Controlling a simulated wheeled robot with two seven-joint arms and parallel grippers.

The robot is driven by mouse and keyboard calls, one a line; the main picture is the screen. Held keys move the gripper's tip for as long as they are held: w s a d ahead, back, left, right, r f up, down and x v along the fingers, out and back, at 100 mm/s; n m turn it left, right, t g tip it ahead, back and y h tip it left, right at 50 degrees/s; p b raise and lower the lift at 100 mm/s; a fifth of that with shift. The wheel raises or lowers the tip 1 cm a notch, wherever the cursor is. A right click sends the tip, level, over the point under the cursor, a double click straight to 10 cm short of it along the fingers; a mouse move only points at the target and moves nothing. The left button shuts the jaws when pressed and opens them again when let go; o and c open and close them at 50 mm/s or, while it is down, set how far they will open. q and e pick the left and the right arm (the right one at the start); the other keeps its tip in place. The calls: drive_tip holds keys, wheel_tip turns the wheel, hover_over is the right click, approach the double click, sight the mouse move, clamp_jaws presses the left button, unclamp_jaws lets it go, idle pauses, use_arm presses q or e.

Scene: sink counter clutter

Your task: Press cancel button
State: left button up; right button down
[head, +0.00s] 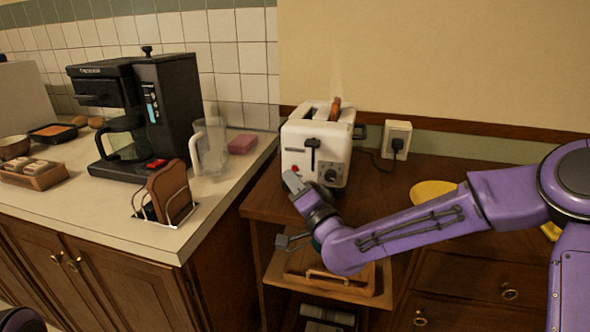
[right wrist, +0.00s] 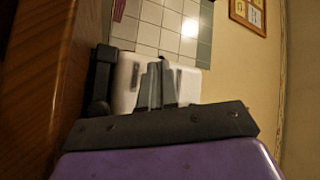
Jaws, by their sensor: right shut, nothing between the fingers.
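The white toaster (head: 314,133) stands on the wooden cabinet top with a browned slice (head: 335,108) showing in a slot. Its front has a black lever (head: 312,146), a dark dial (head: 330,175) and a small red spot (head: 295,168), which may be the cancel button. My right gripper (head: 291,180) is shut and empty, its tip just in front of the toaster's lower left front. I cannot tell whether it touches. In the right wrist view, the shut fingers (right wrist: 156,82) point at the toaster's white body (right wrist: 127,77); the button does not show there.
A socket with a plug (head: 397,141) is on the wall right of the toaster. A yellow plate (head: 432,190) lies near my right arm. A coffee maker (head: 175,95), clear jug (head: 211,147) and rack with a brown board (head: 168,188) stand on the left counter.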

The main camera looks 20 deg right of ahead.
drive_tip(key=s+a, duration=0.1)
drive_tip(key=s, duration=0.1)
drive_tip(key=s+a, duration=0.1)
drive_tip(key=shift+s+a+b, duration=0.3)
drive_tip(key=shift+s+a, duration=0.05)
drive_tip(key=shift+s, duration=0.05)
idle(0.5)
